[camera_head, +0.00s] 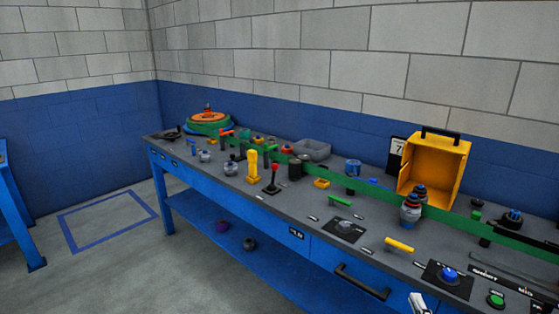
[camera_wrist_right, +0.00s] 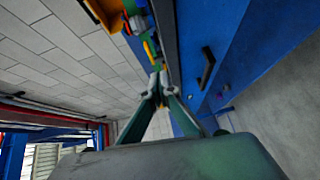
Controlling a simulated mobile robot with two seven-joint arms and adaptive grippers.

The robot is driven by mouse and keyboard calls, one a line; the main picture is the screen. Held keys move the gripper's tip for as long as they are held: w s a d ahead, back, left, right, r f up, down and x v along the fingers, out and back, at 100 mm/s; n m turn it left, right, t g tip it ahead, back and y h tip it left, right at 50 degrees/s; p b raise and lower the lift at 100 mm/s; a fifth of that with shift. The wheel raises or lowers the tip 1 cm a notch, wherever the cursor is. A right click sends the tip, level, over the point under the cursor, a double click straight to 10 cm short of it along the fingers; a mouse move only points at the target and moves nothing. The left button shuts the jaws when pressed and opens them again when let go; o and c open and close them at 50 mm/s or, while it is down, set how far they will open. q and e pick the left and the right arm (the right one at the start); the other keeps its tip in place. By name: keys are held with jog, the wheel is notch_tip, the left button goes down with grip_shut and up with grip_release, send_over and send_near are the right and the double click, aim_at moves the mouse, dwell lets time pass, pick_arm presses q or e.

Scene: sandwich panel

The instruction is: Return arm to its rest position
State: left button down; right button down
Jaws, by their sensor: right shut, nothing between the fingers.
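My right gripper (camera_head: 419,303) shows only as a small pale part at the bottom edge of the head view, in front of the workbench (camera_head: 270,212). In the right wrist view the two fingers of the right gripper (camera_wrist_right: 158,82) meet at their tips, shut and empty. The rest of my right arm is out of the head view. My left gripper is not in view.
The bench top holds an open yellow box (camera_head: 437,170), a grey bin (camera_head: 312,149), a yellow-handled part (camera_head: 398,244), a blue button (camera_head: 450,274) and several small parts. A drawer handle (camera_head: 362,282) juts from the front. Floor at left is clear.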

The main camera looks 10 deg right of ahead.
jog(key=s+a+f+m+g+y, duration=0.3)
jog(key=s+a+f+m, duration=0.2)
jog(key=s+a+f, duration=0.2)
jog(key=s+a+f+m+g+y, duration=0.3)
jog(key=s+a+f+m, duration=0.2)
jog(key=a+f, duration=0.6)
notch_tip(320, 180, down, 4)
jog(key=shift+s+a+f+m, duration=0.1)
jog(key=shift+s+a+m, duration=0.25)
jog(key=shift+s, duration=0.9)
